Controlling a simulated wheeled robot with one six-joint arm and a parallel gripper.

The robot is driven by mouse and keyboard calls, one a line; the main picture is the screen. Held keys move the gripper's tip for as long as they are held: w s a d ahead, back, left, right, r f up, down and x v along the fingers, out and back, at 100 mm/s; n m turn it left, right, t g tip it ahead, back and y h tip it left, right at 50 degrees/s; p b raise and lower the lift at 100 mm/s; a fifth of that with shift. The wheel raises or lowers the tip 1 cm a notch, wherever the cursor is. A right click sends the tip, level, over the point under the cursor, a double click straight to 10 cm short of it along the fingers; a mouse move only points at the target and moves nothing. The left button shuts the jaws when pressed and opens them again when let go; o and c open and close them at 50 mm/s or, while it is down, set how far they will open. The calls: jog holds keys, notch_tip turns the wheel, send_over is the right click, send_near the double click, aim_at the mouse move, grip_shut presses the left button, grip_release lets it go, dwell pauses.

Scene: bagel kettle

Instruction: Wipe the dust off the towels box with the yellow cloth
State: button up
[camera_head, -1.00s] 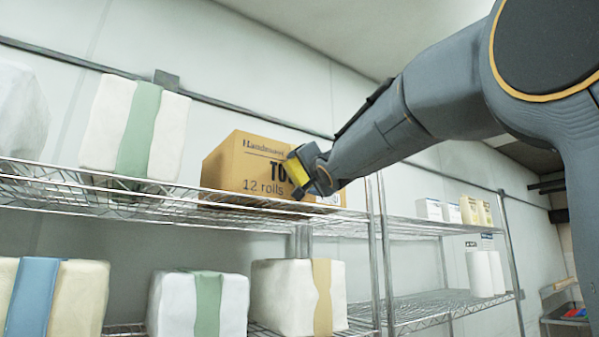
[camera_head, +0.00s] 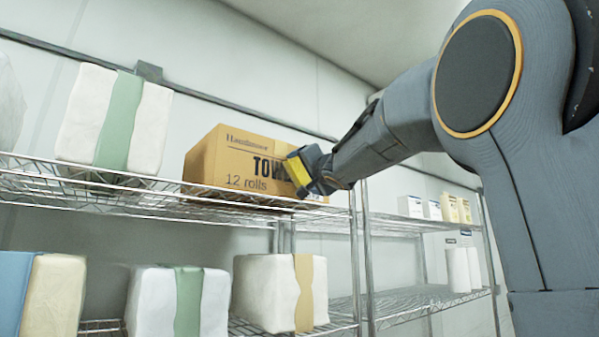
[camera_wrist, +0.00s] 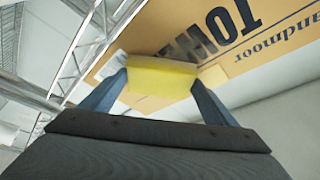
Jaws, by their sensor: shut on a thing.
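The towels box (camera_head: 222,160) is a brown carton with dark print, standing on the upper wire shelf. My gripper (camera_head: 305,171) is at the front face of the box, toward its right side, and covers part of the lettering. It is shut on the yellow cloth (camera_head: 298,172). In the wrist view the yellow cloth (camera_wrist: 160,80) spans the space between my two fingers, in front of the box (camera_wrist: 190,25). I cannot tell whether the cloth touches the box. No dust can be made out on the visible face, and the box's top is hidden from below.
A white pack with a green band (camera_head: 80,120) stands left of the box on the upper wire shelf (camera_head: 150,197). Several banded packs (camera_head: 270,290) fill the lower shelf. Small cartons (camera_head: 410,206) stand on the rack at right. A metal post (camera_head: 366,250) rises near the box.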

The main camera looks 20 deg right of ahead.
jog(key=shift+s+a+b, duration=0.4)
jog(key=shift+a+b, duration=0.15)
jog(key=shift+a, duration=0.7)
jog(key=shift+s+a+b, duration=0.45)
jog(key=shift+a+b, duration=0.1)
jog(key=shift+a, duration=0.75)
jog(key=shift+s+a+b, duration=0.4)
jog(key=shift+a+b, duration=0.15)
jog(key=shift+a, duration=0.7)
jog(key=a+b, duration=0.2)
jog(key=shift+s+a+f+b, duration=0.15)
jog(key=shift+s+a+b, duration=0.35)
jog(key=shift+a+b, duration=0.4)
jog(key=shift+b, duration=0.05)
jog(key=s+d+p, duration=0.2)
jog(key=s+p, duration=0.1)
jog(key=s, duration=0.2)
jog(key=shift+s, duration=0.35)
jog(key=shift+s+p, duration=0.1)
jog(key=shift+p, duration=0.2)
